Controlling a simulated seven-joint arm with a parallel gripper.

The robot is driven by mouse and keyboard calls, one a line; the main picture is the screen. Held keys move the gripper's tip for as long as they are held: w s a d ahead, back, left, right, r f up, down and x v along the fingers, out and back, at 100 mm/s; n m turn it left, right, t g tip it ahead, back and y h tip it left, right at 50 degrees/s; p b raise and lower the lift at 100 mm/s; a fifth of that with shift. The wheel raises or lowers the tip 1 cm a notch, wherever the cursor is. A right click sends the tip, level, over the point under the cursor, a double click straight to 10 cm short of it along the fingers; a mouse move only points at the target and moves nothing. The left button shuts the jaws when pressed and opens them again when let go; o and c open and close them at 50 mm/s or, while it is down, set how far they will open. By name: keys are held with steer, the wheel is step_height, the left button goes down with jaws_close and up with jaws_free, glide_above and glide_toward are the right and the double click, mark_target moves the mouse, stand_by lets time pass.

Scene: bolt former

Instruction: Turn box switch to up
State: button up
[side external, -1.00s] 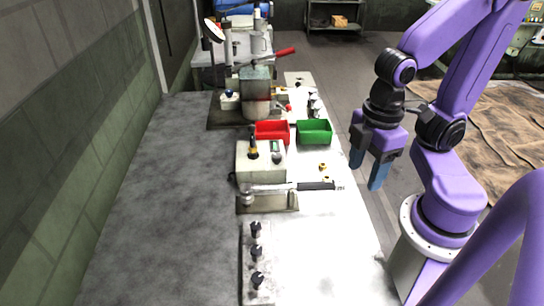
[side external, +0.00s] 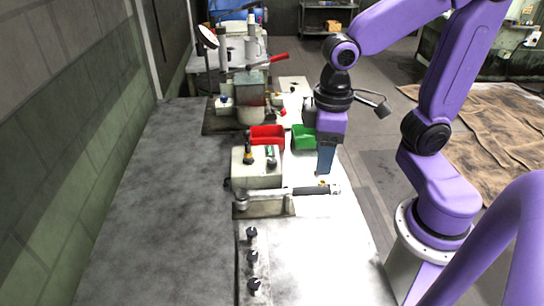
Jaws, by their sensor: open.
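The pale box (side external: 257,175) stands on the middle of the workbench. On its top are a black and yellow switch knob (side external: 248,154) and a smaller dark switch (side external: 271,161) beside a green label. Which way each switch points is too small to tell. My gripper (side external: 325,170) hangs fingers-down to the right of the box, apart from it. It is open with nothing visible between its fingers, which overlap from this side.
A red bin (side external: 267,136) and a green bin (side external: 303,137) stand behind the box. A long-handled lever (side external: 285,193) lies in front. Several black knobs (side external: 253,257) stand on a plate nearer the camera. A press machine (side external: 250,95) stands farther back.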

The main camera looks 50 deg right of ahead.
steer(key=w+d+r+m, duration=0.1)
steer(key=w+r+m, duration=0.1)
steer(key=w+m, duration=0.75)
steer(key=m, duration=0.6)
glide_toward(272, 160)
step_height(272, 160, down, 9)
steer(key=shift+a+r, duration=0.1)
steer(key=shift+r, duration=0.05)
steer(key=c, duration=1.1)
steer(key=shift+o, duration=0.2)
